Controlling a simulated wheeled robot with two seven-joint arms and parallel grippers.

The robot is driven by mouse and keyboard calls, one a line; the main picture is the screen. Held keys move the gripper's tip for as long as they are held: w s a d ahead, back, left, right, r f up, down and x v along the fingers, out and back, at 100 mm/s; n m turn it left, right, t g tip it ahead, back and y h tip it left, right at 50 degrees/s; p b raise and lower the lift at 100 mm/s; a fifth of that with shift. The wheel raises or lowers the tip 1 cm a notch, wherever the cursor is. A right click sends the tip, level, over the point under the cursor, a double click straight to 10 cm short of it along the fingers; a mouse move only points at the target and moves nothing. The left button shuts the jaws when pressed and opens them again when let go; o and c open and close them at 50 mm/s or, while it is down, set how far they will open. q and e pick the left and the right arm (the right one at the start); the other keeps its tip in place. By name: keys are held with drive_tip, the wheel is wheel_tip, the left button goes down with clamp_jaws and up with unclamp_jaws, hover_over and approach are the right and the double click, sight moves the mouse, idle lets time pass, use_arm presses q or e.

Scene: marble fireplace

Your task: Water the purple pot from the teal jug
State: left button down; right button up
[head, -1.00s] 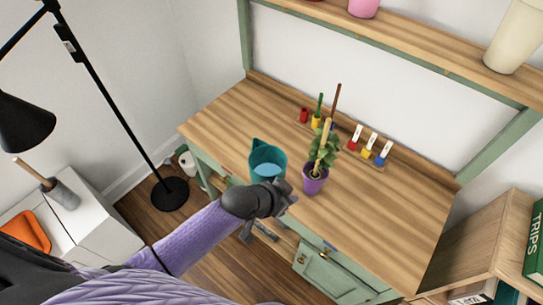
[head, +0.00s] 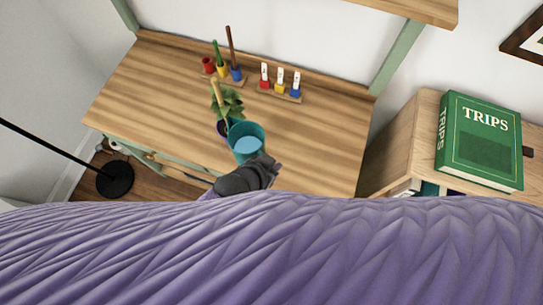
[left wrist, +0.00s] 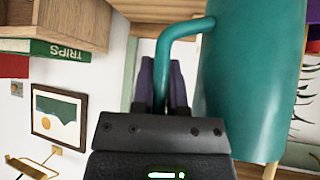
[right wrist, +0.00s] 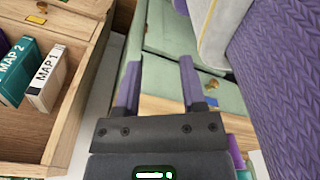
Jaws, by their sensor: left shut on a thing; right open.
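The teal jug (head: 246,132) holds light blue water and looks roughly upright. My left gripper (head: 262,170) is shut on its handle; the left wrist view shows the fingers around the handle (left wrist: 163,50) beside the jug body (left wrist: 255,85). The purple pot (head: 222,128) stands on the wooden desk, just left of the jug and partly hidden behind it. Its plant (head: 231,103) has green leaves and a stake. I cannot tell whether jug and pot touch. My right gripper (right wrist: 158,85) is open and empty, before green cabinet fronts.
Racks with small coloured pots (head: 222,70) and labelled bottles (head: 280,83) stand along the back of the desk (head: 320,130). The desk right of the jug is clear. A green book (head: 480,140) lies on a wooden shelf at right. A black floor lamp stands at left.

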sight(264, 150)
use_arm(q)
drive_tip(key=w+n+g+h+b, duration=0.1)
drive_tip(key=b, duration=0.2)
drive_tip(key=w+a+f+n+g+h+b, duration=0.1)
drive_tip(key=g+b, duration=0.1)
drive_tip(key=b, duration=0.2)
drive_tip(key=w+a+n+g+h+b, duration=0.1)
drive_tip(key=h+b, duration=0.1)
drive_tip(key=b, duration=0.2)
drive_tip(key=shift+a+f, duration=0.2)
drive_tip(key=shift+a, duration=0.05)
drive_tip(key=shift+w+a+r+n+g+h, duration=0.1)
drive_tip(key=shift+r+n+g+h, duration=0.05)
drive_tip(key=shift+r+g, duration=0.15)
drive_tip(key=shift+w+a+r+n+g+h, duration=0.1)
drive_tip(key=shift+r+n+g+h, duration=0.1)
drive_tip(key=shift+r, duration=0.2)
drive_tip(key=shift+d, duration=0.1)
idle(0.3)
drive_tip(key=shift+w+a+r+h, duration=0.15)
drive_tip(key=shift+a+r+h, duration=0.2)
drive_tip(key=shift+r, duration=0.35)
idle(2.9)
